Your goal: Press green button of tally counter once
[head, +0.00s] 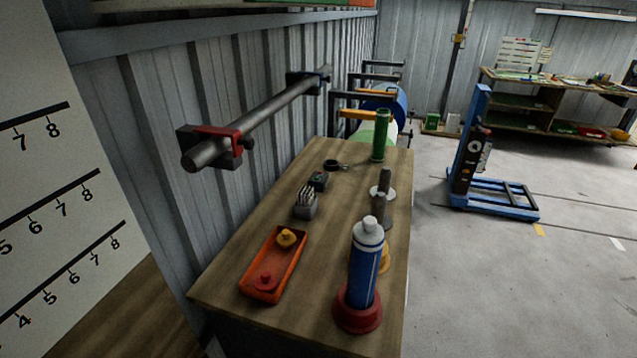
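A small dark box-like device (318,181) lies on the wooden workbench (345,215), towards the wall side. It may be the tally counter, but it is too small for me to be sure. I cannot make out a green button on it. A grey block with several pale upright pieces (305,207) stands just in front of it. Neither of my grippers is in view.
An orange tray (257,262) holds a yellow and a red knobbed piece. A blue bottle (365,265) with a red base stands at the front right, partly hiding a yellow item. Dark upright pieces and a green cylinder (381,135) stand farther back. A wall bar (265,117) runs at left.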

